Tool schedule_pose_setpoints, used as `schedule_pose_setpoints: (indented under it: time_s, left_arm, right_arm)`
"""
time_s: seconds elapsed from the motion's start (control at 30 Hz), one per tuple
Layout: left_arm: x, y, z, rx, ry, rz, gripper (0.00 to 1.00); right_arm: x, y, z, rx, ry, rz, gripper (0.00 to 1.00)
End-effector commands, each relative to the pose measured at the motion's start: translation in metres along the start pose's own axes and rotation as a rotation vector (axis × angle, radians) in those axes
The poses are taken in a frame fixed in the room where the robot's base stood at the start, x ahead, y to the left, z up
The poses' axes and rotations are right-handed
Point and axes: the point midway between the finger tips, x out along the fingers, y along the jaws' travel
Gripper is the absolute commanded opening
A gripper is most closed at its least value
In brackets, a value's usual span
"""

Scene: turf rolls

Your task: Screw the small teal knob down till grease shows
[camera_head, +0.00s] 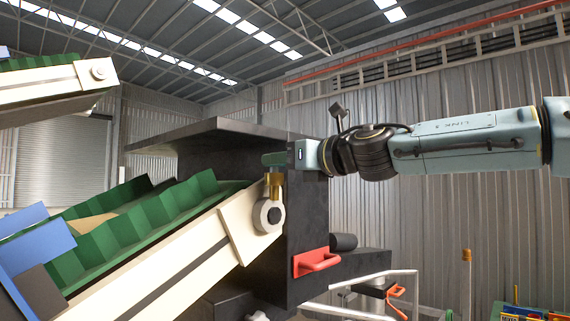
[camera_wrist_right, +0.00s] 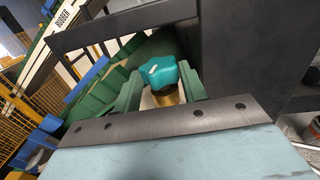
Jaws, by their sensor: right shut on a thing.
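The small teal knob (camera_wrist_right: 158,70) has a white mark on top. It sits on a brass cup (camera_wrist_right: 167,95), which also shows in the head view (camera_head: 275,186) above the conveyor's end roller. My right gripper (camera_head: 273,159) reaches in from the right, level, over the cup. In the right wrist view its two green fingers (camera_wrist_right: 158,78) stand on either side of the knob, shut on it. In the head view the fingers hide the knob. No grease can be made out. My left gripper is not in view.
The cream conveyor (camera_head: 165,270) with a green ribbed belt (camera_head: 130,215) slopes down to the left. A dark machine housing (camera_head: 305,225) with an overhanging top plate stands close behind the gripper. A red handle (camera_head: 316,262) sticks out lower down. Open air lies below my right arm.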

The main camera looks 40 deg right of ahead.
Motion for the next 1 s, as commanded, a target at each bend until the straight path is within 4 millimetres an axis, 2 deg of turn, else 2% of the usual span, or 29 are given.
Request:
schedule_pose_setpoints:
  time_s: [0.67, 1.0]
  left_arm:
    - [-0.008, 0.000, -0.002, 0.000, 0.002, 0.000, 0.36]
    - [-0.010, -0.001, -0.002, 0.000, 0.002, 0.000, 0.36]
  right_arm:
    - [0.003, 0.012, 0.000, 0.000, 0.003, -0.375, 0.19]
    - [0.008, 0.019, -0.001, 0.000, 0.005, -0.673, 0.19]
